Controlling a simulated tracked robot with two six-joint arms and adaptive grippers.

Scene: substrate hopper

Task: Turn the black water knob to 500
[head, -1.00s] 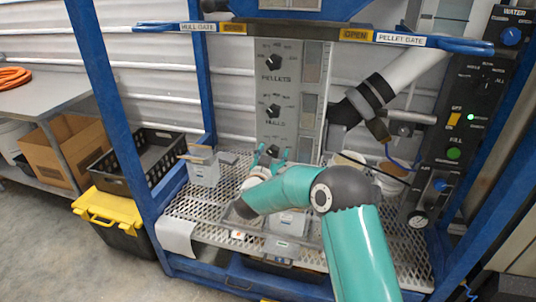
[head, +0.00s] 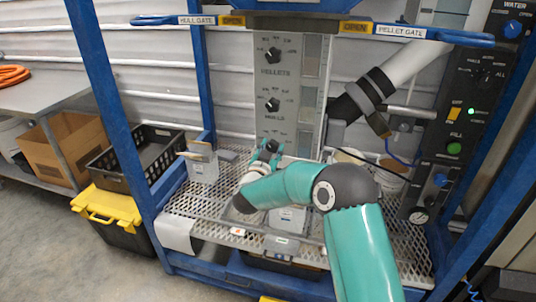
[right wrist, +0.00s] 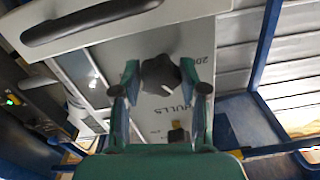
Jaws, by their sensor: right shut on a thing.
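The black knob (right wrist: 160,74) I take for the water knob sits on the grey panel (head: 290,128). It is the lowest of its knobs, past the HULLS label; its own label and scale setting are not readable. My right gripper (right wrist: 160,80) has its teal fingers on either side of this knob and is shut on it. In the head view my right gripper (head: 268,150) is at the panel's lower part and hides the knob. The HULLS knob (head: 272,104) and PELLETS knob (head: 272,55) are above it. My left gripper is not in view.
A grey box (head: 202,166) stands on the perforated shelf (head: 225,196) left of my arm. A black control panel (head: 464,120) marked WATER, with a blue knob (head: 512,28), is at the right. Tubs (head: 392,174) stand right of the grey panel. Blue gate handles (head: 455,40) cross above.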

